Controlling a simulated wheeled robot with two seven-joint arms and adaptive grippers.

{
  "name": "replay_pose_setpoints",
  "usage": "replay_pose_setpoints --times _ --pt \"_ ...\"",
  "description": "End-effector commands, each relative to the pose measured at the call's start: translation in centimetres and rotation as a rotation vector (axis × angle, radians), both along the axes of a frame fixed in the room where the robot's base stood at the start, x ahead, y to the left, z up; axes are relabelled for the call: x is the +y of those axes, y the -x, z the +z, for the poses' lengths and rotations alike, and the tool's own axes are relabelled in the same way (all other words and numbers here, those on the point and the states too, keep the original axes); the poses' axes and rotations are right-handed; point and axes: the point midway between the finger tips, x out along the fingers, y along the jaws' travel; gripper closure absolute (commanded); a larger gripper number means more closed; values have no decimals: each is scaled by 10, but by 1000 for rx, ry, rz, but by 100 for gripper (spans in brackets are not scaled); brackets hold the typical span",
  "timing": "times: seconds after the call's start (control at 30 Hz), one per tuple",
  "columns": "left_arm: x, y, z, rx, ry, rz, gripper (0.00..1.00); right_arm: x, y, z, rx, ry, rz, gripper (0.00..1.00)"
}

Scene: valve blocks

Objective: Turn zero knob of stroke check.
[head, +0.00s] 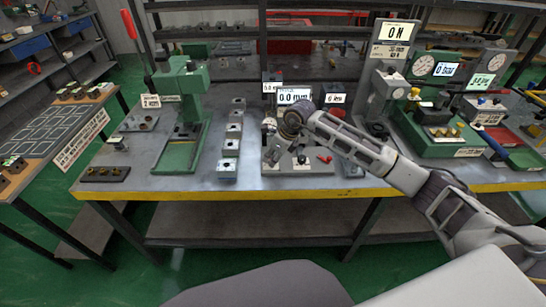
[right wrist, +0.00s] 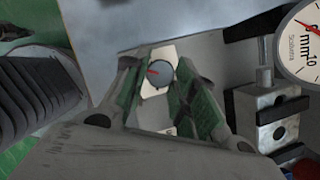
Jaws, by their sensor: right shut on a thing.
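The zero knob (right wrist: 160,73) is a small grey disc with a red mark, on a pale plate in the right wrist view. My right gripper (right wrist: 158,80) has its green-padded fingers on either side of the knob and is shut on it. In the head view my right gripper (head: 273,152) reaches down at the middle of the bench, over the stroke check station, and hides the knob. The station's display (head: 294,96) appears to read 0.0 mm. A dial gauge (right wrist: 309,40) marked mm shows at the right of the wrist view. My left gripper is not in view.
A green press (head: 188,115) with a red lever stands to the left on the bench (head: 210,190). A row of metal blocks (head: 232,145) lies left of my gripper. A metal block (right wrist: 277,118) is close by in the wrist view. Green test stations (head: 440,135) stand at right.

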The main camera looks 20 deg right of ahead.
Motion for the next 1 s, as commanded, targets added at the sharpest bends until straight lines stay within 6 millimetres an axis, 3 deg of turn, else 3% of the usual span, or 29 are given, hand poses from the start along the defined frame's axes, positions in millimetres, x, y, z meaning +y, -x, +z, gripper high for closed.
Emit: replay_pose_setpoints --times 0.4,0.43,0.57,1.0 --pt "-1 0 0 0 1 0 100 0 -1 1 -4 -1 -5 96" --pt "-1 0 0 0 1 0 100 0 -1 1 -4 -1 -5 69" --pt "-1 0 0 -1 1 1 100 0 -1 1 -3 0 -5 52" --pt "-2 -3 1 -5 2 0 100 -1 0 3 -2 0 -5 51"
